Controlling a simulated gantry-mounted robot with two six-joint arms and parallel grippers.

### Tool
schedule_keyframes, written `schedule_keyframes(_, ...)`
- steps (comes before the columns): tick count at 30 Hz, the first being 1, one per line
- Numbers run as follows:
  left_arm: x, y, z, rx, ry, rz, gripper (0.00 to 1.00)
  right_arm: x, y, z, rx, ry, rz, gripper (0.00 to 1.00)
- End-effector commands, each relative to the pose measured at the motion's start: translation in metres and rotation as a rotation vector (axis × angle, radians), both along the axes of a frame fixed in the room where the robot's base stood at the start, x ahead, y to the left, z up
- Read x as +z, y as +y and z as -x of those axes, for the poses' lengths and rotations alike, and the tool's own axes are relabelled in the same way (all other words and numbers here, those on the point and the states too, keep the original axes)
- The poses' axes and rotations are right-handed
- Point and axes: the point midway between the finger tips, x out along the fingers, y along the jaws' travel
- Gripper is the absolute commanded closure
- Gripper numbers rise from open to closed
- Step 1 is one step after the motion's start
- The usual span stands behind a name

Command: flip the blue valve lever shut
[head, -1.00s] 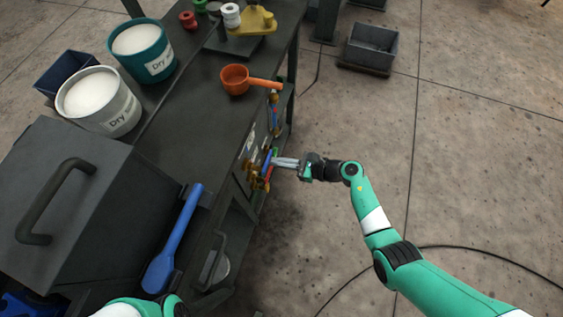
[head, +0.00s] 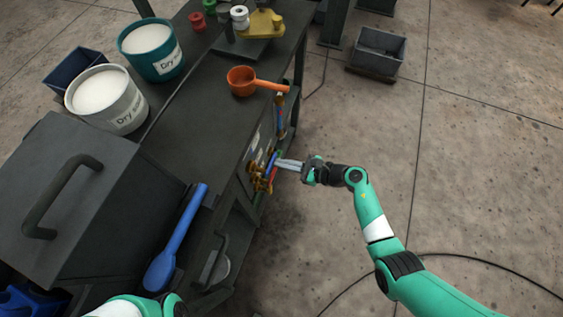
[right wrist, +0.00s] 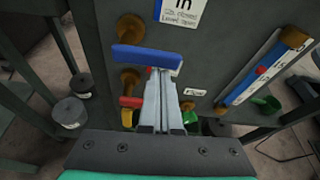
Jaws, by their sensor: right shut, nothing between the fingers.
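The blue valve lever (right wrist: 153,57) shows in the right wrist view as a blue bar on a brass fitting, lying roughly crosswise. It also shows small in the head view (head: 271,163), at the side of the workbench. My right gripper (right wrist: 160,72) is shut and empty, its fingertips right at the lever's lower edge. Whether they touch it I cannot tell. In the head view the right gripper (head: 279,163) points left at the valves. My left gripper is not in view; only part of my left arm shows at the bottom.
A red handle (right wrist: 131,102) and a green one (right wrist: 190,117) sit close to the fingers. A label (right wrist: 174,9) is above the lever; a gauge strip (right wrist: 262,68) is at right. An orange scoop (head: 243,81) overhangs the bench (head: 200,118). Floor right of the bench is mostly clear.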

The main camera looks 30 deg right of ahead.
Motion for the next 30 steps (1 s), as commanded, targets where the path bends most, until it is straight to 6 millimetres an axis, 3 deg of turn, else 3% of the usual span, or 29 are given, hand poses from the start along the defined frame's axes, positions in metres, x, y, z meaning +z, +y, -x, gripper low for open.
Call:
schedule_keyframes(17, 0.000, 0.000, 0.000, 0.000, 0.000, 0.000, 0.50, 0.007, -0.001, -0.001, 0.000, -0.099, 0.109, 1.00)
schedule_keyframes(30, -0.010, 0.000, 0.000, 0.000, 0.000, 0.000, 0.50, 0.024, 0.000, 0.000, 0.001, -0.350, 0.387, 1.00)
